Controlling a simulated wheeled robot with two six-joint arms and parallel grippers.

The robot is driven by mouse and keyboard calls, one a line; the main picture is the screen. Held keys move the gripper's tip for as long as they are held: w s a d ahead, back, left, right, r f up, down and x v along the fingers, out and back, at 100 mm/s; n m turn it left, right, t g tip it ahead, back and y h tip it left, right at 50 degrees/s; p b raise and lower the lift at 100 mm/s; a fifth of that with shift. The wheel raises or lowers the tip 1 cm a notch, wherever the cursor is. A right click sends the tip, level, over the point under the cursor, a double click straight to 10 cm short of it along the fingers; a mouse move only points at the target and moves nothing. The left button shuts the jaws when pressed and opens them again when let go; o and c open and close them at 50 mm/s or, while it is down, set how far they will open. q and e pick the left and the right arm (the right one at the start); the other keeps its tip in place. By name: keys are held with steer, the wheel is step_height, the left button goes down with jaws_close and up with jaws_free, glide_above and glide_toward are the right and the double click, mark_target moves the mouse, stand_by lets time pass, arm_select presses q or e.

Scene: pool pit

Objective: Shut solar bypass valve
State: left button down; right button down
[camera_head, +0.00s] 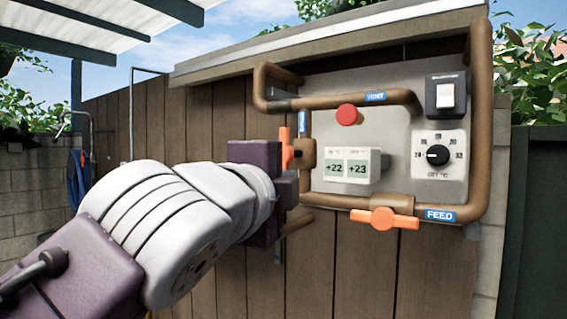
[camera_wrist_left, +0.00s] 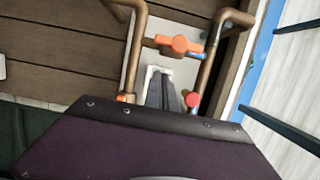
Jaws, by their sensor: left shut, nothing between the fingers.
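An upright orange valve handle (camera_head: 285,148) sits on the vertical pipe at the panel's left, in line with that pipe. Its blue label is unreadable. It also shows in the left wrist view (camera_wrist_left: 178,44). A second orange handle (camera_head: 385,218) lies along the lower pipe labelled FEED, and its end shows in the wrist view (camera_wrist_left: 125,98). My left gripper (camera_head: 287,190) is just in front of the upright handle and partly covers it. In the wrist view its fingers (camera_wrist_left: 160,88) are shut and empty, apart from that handle. My right gripper is not seen.
Brown pipes frame a grey panel (camera_head: 400,80) with a red knob (camera_head: 347,115), a display (camera_head: 348,166), a black dial (camera_head: 437,155) and a switch (camera_head: 446,95). A wooden fence (camera_head: 215,125) stands behind. A dark green surface (camera_head: 535,220) is at the right.

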mark_target(291, 154)
arm_select(q)
steer(key=a+p+x, duration=0.2)
steer(key=p+x, duration=0.4)
steer(key=x, duration=0.5)
steer(key=shift+w+p, duration=0.3)
steer(key=shift+w+d, duration=0.15)
steer(key=shift+a+m, duration=0.25)
steer(key=shift+m, duration=0.35)
